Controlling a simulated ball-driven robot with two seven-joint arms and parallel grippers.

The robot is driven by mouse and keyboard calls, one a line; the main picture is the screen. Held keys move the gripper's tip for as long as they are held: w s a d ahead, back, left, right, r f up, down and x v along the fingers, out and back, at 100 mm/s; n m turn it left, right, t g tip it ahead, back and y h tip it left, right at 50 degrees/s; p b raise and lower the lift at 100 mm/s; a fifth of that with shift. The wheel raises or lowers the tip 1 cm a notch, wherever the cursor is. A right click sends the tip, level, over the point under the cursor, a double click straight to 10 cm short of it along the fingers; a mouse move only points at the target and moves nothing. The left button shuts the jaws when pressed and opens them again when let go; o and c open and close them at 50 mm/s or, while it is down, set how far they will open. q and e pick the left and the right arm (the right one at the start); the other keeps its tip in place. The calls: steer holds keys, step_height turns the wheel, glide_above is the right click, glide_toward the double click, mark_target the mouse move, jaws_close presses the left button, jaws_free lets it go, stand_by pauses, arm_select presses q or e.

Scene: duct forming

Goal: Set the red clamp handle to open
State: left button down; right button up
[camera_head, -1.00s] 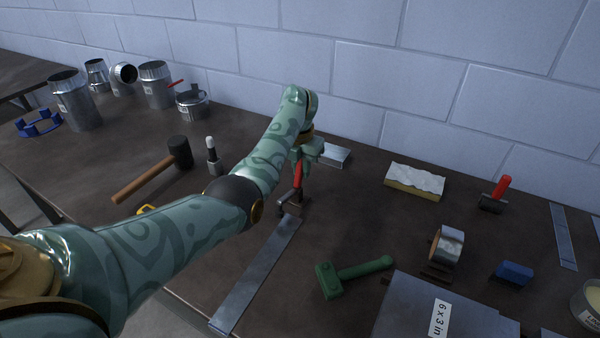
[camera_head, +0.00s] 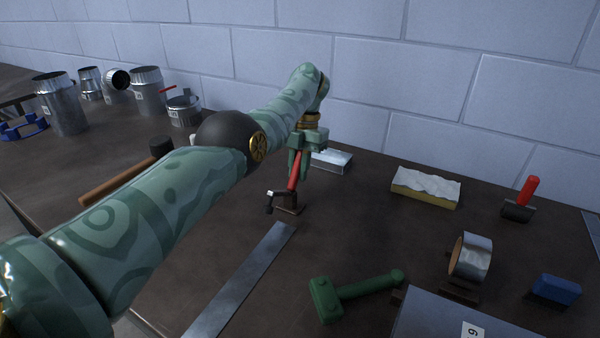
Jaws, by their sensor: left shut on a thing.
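The red clamp handle (camera_head: 294,176) stands up, slightly tilted, from the dark clamp base (camera_head: 288,208) on the table. A dark clamp arm (camera_head: 270,199) reaches to the left of the base. My left gripper (camera_head: 298,168) comes down from above and is shut on the red handle. Its fingers partly cover the handle's upper end. My right gripper is not in view.
A flat metal strip (camera_head: 240,281) lies in front of the clamp. A green mallet (camera_head: 350,290), a sponge-like block (camera_head: 426,187) and a red-handled tool (camera_head: 526,198) lie to the right. A metal block (camera_head: 332,160) sits behind the gripper, near the wall.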

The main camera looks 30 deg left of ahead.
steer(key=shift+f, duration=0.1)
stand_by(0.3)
arm_select(q)
steer(key=c, duration=1.4)
jaws_free()
steer(key=shift+o, duration=0.2)
